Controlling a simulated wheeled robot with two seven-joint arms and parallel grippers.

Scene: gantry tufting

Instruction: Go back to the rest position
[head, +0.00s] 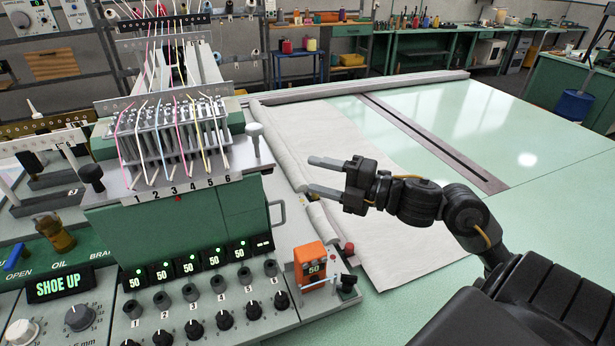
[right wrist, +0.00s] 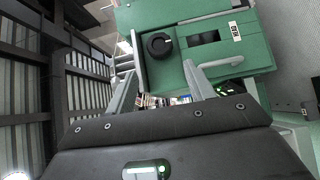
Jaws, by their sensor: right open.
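My right gripper (head: 318,176) is open and empty in the head view. Its two grey fingers point left, above the white cloth and close to the right side of the green tufting machine (head: 170,228). In the right wrist view the two fingers (right wrist: 160,88) stand apart with nothing held between them. Beyond them is a green housing (right wrist: 220,60) with a black knob and a small label. My left gripper shows in neither view.
The white cloth (head: 345,180) lies on the pale green table (head: 440,120), which has a dark slotted rail (head: 430,140). Numbered knobs line the front panel. The table's right part is clear.

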